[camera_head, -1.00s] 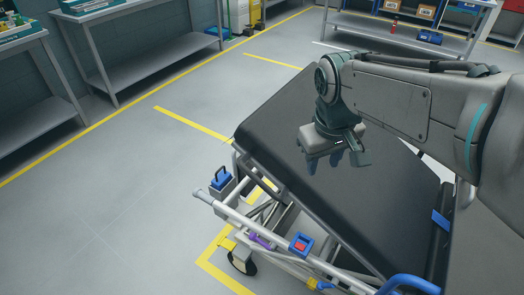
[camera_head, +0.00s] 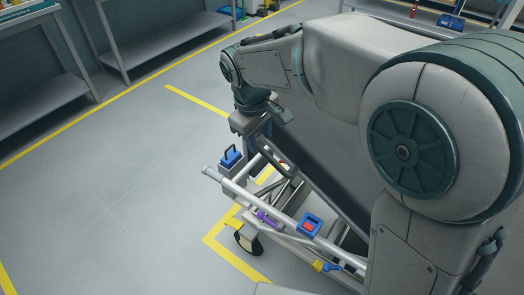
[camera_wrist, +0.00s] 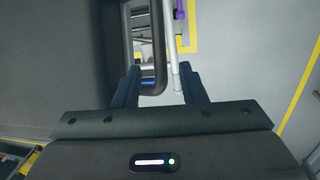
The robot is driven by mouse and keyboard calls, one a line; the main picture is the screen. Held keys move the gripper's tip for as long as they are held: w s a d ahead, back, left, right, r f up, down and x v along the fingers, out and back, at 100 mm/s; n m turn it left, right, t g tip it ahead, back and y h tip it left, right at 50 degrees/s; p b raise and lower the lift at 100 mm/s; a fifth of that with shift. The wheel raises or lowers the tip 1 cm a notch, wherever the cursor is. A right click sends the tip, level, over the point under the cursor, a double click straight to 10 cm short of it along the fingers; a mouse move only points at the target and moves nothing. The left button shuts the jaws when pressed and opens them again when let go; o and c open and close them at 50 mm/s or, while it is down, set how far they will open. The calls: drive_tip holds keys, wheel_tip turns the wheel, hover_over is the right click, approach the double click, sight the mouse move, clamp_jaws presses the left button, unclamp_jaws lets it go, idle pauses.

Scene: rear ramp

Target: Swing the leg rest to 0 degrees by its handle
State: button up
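The leg rest (camera_head: 315,150) is a dark padded panel, tilted, partly hidden behind my arm in the head view. It fills the left of the wrist view (camera_wrist: 50,60). A dark rounded loop handle (camera_wrist: 160,62) runs along its edge; in the head view part of the handle (camera_head: 276,160) shows just below my gripper. My gripper (camera_head: 258,140) is at the raised end of the leg rest. In the wrist view my gripper (camera_wrist: 159,70) has its fingers apart, with the handle's end between them in the picture. I cannot tell whether they touch it.
A silver side rail (camera_head: 235,190) lies close below the gripper, its end near the right finger in the wrist view. A blue box (camera_head: 231,158), purple lever (camera_head: 266,217) and red-and-blue button (camera_head: 310,225) sit on the frame. The floor at left is clear up to the benches.

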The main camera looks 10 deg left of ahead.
sight(262, 149)
drive_tip(key=f, duration=0.4)
drive_tip(key=w+f, duration=0.1)
drive_tip(key=f, duration=0.1)
drive_tip(key=shift+d, duration=0.25)
clamp_jaws()
